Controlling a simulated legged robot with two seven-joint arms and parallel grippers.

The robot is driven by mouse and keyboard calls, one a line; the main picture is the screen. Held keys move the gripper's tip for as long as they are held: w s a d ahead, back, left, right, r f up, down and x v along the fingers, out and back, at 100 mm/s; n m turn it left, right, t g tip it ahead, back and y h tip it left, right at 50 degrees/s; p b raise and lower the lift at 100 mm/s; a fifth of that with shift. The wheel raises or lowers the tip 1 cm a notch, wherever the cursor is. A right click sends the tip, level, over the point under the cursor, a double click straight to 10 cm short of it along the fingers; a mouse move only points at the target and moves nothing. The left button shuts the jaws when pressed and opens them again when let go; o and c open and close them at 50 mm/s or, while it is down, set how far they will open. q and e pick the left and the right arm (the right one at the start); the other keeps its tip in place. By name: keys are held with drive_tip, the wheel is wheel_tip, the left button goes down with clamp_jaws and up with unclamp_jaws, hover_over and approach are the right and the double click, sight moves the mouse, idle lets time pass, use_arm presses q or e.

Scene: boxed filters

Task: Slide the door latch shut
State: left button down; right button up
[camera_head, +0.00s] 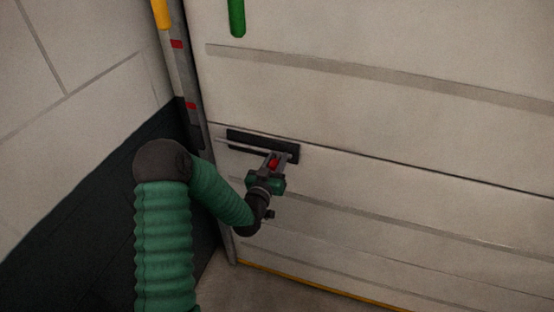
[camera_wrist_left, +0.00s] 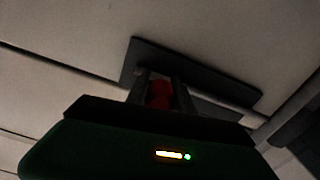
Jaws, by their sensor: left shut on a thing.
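The door latch is a dark plate (camera_head: 240,138) with a thin grey bar (camera_head: 226,143) that reaches left toward the door frame. It is set on the pale panelled door (camera_head: 400,130). My left gripper (camera_head: 275,160) is at the right part of the plate, shut on the red latch handle (camera_head: 273,163). In the left wrist view the red handle (camera_wrist_left: 160,94) shows between the two fingers, in front of the dark plate (camera_wrist_left: 220,90). Whether the bar's left end enters the frame is hard to tell. My right gripper is not in view.
A grey metal door frame (camera_head: 190,85) with red marks runs down the door's left side. A green handle (camera_head: 237,16) hangs on the door above. A wall (camera_head: 70,80) with a dark lower part stands at the left. A yellow strip (camera_head: 310,284) edges the door's bottom.

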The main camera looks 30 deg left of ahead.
sight(261, 148)
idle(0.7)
use_arm(q)
drive_tip(key=a, duration=0.2)
drive_tip(key=s+a+b, duration=0.1)
drive_tip(key=a, duration=0.3)
drive_tip(key=shift+s+a, duration=0.1)
drive_tip(key=shift+s, duration=0.15)
drive_tip(key=c, duration=1.3)
unclamp_jaws()
drive_tip(key=shift+o, duration=1.1)
drive_tip(key=shift+a, duration=0.1)
drive_tip(key=shift+a+f, duration=0.1)
drive_tip(key=shift+a, duration=0.05)
